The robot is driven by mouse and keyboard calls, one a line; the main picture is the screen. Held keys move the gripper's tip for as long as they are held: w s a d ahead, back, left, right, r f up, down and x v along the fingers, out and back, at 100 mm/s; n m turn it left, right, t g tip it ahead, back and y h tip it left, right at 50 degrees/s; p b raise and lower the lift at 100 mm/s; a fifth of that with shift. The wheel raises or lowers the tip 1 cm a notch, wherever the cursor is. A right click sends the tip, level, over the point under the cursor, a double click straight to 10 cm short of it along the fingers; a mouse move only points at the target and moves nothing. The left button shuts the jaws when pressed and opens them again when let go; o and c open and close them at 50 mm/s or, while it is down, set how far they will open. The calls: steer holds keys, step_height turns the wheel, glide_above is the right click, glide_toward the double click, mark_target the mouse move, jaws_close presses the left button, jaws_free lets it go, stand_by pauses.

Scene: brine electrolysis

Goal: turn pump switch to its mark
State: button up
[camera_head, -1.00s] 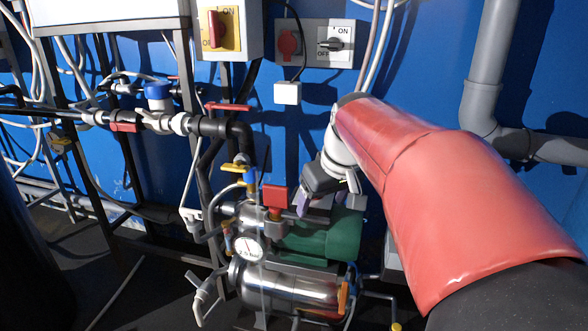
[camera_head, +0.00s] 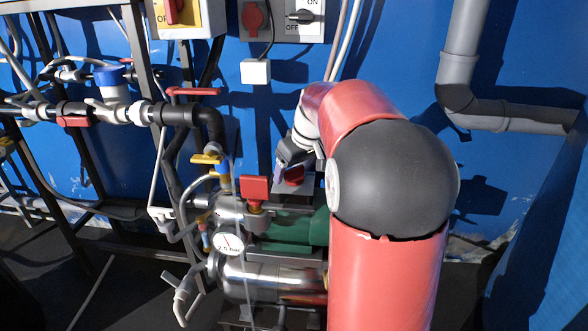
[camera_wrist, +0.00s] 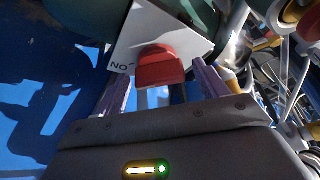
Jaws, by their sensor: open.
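The pump switch is a red knob (camera_wrist: 158,66) on a pale plate (camera_wrist: 140,35) with upside-down "ON" lettering, seen in the wrist view. In the head view the red knob (camera_head: 294,176) shows partly behind my gripper, above the green pump motor (camera_head: 290,232). My gripper (camera_wrist: 161,74) is open, with one purple finger on each side of the knob. I cannot tell whether either finger touches it. In the head view my gripper (camera_head: 281,178) reaches down at the switch. The switch's mark is not clearly visible.
A pressure gauge (camera_head: 229,243), a steel pump body (camera_head: 270,282) and a red square-handled valve (camera_head: 255,188) stand left of my gripper. Pipes with a red lever (camera_head: 193,91) run further left. Wall switches (camera_head: 305,16) hang above. My arm covers the right part of the pump.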

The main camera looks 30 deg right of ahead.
steer(key=shift+c, duration=0.3)
steer(key=c, duration=0.9)
steer(key=shift+n, duration=0.3)
steer(key=n+y, duration=0.1)
steer(key=n, duration=0.2)
steer(key=shift+n+y, duration=0.3)
steer(key=n+g+y, duration=0.1)
steer(key=n, duration=0.3)
steer(key=shift+n+g+p, duration=0.3)
steer(key=shift+g+p, duration=0.1)
steer(key=n, duration=0.2)
steer(key=n+g+y+p, duration=0.1)
steer(key=n, duration=0.1)
steer(key=shift+r+g, duration=0.1)
steer(key=shift+g, duration=0.2)
steer(key=n+g, duration=0.1)
steer(key=n, duration=0.1)
steer(key=n+p, duration=0.1)
steer(key=n, duration=0.2)
steer(key=shift+g, duration=0.4)
